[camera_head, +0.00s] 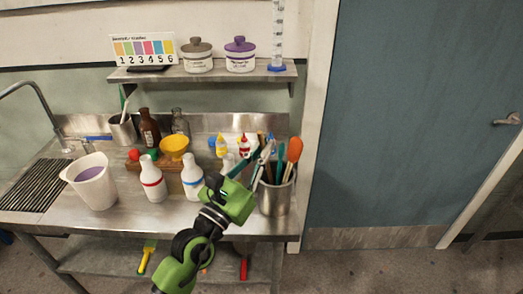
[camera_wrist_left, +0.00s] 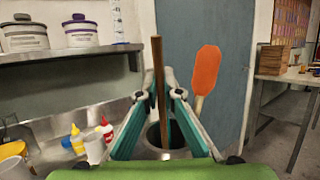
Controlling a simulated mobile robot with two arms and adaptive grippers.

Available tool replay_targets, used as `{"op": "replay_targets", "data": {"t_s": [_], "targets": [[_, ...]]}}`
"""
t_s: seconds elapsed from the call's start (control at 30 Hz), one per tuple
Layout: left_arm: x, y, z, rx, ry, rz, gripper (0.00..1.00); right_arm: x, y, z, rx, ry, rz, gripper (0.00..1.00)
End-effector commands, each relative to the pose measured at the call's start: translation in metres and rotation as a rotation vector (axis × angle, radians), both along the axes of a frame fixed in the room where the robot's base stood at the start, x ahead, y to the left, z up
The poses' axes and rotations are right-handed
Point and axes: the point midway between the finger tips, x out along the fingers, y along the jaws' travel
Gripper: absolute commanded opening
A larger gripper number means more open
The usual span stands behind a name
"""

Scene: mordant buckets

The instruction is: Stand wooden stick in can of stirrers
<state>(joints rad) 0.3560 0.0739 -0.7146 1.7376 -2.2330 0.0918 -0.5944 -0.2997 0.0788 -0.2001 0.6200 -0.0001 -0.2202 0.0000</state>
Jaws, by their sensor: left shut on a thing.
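The wooden stick (camera_wrist_left: 159,85) is a thin brown rod, upright between the fingertips of my left gripper (camera_wrist_left: 164,88) in the left wrist view. The gripper is shut on it. The can of stirrers (camera_head: 276,198) is a metal can at the right end of the steel counter in the head view. Its dark opening (camera_wrist_left: 172,137) shows below the fingers in the left wrist view, with the stick's lower part in front of it. I cannot tell whether the stick's end is inside. In the head view my left gripper (camera_head: 264,153) is above the can, and the stick is hard to pick out.
An orange spatula (camera_head: 294,150) stands in the can, close to the gripper's right. White bottles (camera_head: 193,178), a yellow bowl (camera_head: 174,147) and small squeeze bottles (camera_head: 244,144) stand to the left. A shelf (camera_head: 205,74) with lidded jars hangs above. A blue door (camera_head: 410,120) is at right.

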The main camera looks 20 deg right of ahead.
Motion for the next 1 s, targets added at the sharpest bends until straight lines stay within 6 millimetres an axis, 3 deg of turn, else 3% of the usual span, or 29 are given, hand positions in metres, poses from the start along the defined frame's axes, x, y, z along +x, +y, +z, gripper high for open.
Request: {"op": "replay_targets", "data": {"t_s": [0.3,0.4,0.77,1.0], "targets": [[0.0,-0.001,-0.001,0.0,0.0,0.0,0.0,0.0,0.0,-0.001,0.0,0.0,0.0,0.0],[0.0,-0.001,-0.001,0.0,0.0,0.0,0.26,0.0,0.0,-0.001,0.0,0.0,0.0,0.0],[-0.001,0.001,-0.002,0.0,0.0,0.0,0.26,-0.001,-0.003,-0.001,-0.003,0.001,0.001,0.0],[-0.021,0.023,-0.013,0.002,0.003,0.0,0.26,0.0,-0.002,-0.001,-0.002,0.001,0.001,0.0]]}}
